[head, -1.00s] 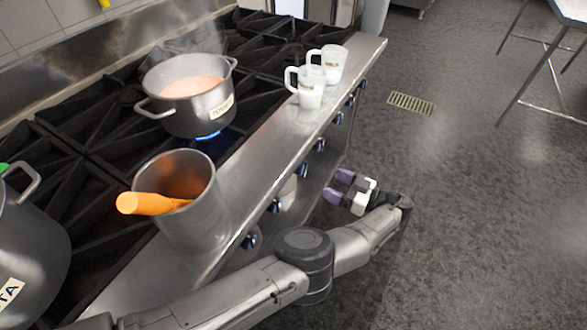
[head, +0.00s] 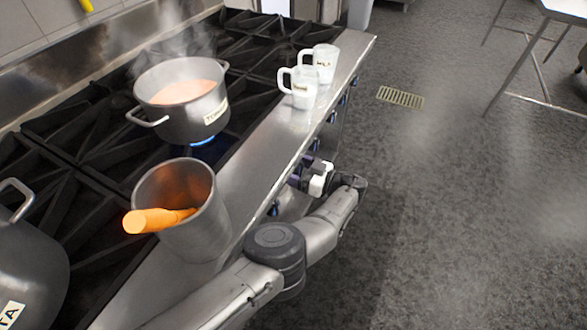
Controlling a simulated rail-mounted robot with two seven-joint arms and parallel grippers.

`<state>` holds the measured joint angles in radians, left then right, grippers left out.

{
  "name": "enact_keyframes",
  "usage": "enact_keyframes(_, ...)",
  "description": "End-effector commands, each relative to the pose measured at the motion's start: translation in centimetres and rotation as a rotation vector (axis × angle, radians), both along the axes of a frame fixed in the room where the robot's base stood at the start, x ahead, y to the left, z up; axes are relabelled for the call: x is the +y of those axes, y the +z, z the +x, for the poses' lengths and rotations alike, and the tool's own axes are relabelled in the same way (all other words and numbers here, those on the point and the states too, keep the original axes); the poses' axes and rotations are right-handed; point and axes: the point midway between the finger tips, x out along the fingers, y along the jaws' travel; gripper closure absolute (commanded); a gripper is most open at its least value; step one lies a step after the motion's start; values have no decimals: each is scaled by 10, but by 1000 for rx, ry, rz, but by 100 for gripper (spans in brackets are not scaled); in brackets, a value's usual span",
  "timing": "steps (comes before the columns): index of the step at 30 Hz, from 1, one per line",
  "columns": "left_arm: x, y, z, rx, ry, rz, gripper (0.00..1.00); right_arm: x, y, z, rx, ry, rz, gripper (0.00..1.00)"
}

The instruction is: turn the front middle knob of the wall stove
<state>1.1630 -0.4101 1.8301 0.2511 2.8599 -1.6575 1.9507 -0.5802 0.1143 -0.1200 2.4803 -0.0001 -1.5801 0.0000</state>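The stove's front knobs run in a row along its front face, below the steel ledge (head: 262,150). One knob (head: 273,210) shows left of my gripper, and another (head: 331,117) shows beyond it. My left gripper (head: 300,170) is at the front face near the middle of the row. Its purple-padded fingers are apart and point at the stove. The knob at the fingers is mostly hidden by the gripper and ledge, and I cannot tell whether they touch it. My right gripper is out of view.
A steaming pot of red soup (head: 190,122) stands over a blue flame (head: 201,141). A metal container (head: 205,225) with an orange-handled tool and two white mugs (head: 303,88) (head: 326,60) stand along the ledge.

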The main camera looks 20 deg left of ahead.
Motion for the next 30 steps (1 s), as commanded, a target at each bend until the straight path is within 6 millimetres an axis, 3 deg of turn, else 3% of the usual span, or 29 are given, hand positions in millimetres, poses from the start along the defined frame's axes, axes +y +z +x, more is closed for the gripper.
enact_keyframes(5,0,0,0,0,1,0,27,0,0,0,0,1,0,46)
enact_keyframes(20,0,0,0,0,1,0,75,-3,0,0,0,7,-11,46)
enact_keyframes(30,0,0,-1,66,1,4,75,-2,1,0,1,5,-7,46)
